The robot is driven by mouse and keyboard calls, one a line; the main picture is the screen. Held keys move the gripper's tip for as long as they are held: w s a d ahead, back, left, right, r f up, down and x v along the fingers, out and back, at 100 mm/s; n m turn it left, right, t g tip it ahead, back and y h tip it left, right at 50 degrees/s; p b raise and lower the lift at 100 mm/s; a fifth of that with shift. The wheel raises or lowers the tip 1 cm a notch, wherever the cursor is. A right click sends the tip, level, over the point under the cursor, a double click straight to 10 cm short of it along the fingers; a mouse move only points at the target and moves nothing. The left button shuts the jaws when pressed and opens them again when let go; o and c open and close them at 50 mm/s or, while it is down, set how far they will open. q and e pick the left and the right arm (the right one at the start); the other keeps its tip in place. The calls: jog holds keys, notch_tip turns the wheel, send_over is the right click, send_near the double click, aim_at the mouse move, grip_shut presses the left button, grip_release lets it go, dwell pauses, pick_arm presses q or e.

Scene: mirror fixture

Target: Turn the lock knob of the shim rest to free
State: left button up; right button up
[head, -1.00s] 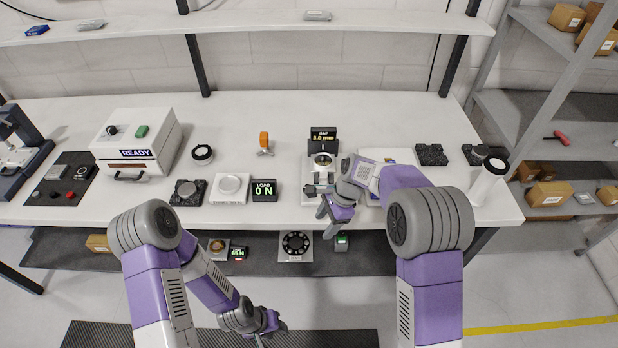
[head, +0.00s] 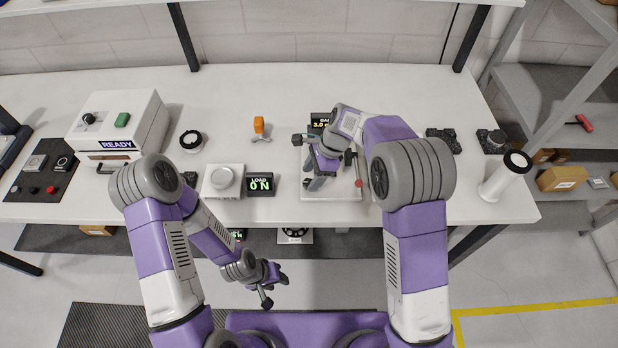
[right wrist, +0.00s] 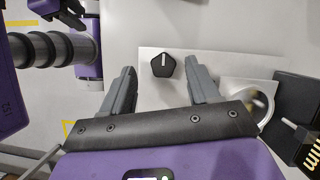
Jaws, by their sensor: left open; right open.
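The lock knob (right wrist: 163,65) is a black, faceted knob with a white mark, on a pale metal plate (right wrist: 148,96) in the right wrist view. My right gripper (right wrist: 160,68) is open, with one finger on each side of the knob. A gap shows on both sides, so the fingers look apart from it. In the head view my right gripper (head: 314,183) is over the fixture's pale base (head: 340,192) and hides the knob. My left gripper (head: 276,291) is open and empty, low in front of the bench.
A gap display (head: 320,118) stands behind the fixture, partly covered by my right arm. A load display (head: 261,184) and a white round-topped scale (head: 222,180) stand to the left. The bench behind the orange-topped piece (head: 259,126) is clear.

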aim_at(308, 184)
jog(key=shift+x, duration=1.15)
jog(key=shift+w+a+f, duration=0.1)
jog(key=shift+f, duration=0.1)
jog(key=c, duration=1)
jog(key=shift+c, duration=0.2)
